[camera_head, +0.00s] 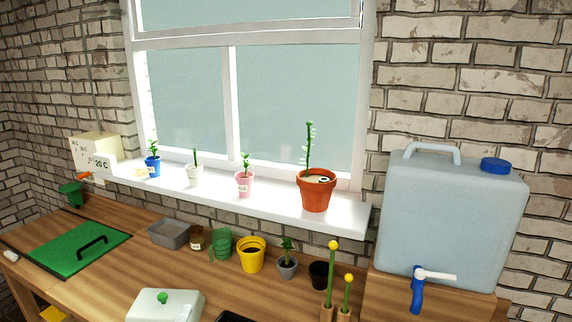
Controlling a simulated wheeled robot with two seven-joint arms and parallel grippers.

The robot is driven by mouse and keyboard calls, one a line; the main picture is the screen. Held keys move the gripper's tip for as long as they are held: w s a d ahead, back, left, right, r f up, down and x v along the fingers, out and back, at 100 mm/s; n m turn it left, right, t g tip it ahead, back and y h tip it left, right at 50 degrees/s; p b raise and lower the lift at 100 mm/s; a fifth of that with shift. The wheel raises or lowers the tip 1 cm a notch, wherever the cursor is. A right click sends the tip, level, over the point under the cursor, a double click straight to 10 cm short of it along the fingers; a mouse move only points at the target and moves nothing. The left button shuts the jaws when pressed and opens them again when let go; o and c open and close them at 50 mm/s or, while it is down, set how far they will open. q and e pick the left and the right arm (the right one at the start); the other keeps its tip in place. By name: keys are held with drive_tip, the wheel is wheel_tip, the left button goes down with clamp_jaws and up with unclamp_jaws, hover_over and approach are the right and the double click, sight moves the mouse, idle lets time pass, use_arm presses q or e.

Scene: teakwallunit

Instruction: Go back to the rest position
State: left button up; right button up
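Neither of my grippers shows in the head view, and no part of my arms can be made out. The view looks down on a wooden bench (110,275) below a window with a white sill (270,204). On the sill stand a blue pot (153,168), a white pot (194,177), a pink pot (244,187) and a terracotta pot (317,194), each with a plant.
A large water container (450,220) with a blue tap (417,292) stands at the right. On the bench are a green panel with a black handle (70,250), a grey tub (168,235), a yellow pot (251,257), a white lidded box (168,307) and yellow-tipped sticks (330,275).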

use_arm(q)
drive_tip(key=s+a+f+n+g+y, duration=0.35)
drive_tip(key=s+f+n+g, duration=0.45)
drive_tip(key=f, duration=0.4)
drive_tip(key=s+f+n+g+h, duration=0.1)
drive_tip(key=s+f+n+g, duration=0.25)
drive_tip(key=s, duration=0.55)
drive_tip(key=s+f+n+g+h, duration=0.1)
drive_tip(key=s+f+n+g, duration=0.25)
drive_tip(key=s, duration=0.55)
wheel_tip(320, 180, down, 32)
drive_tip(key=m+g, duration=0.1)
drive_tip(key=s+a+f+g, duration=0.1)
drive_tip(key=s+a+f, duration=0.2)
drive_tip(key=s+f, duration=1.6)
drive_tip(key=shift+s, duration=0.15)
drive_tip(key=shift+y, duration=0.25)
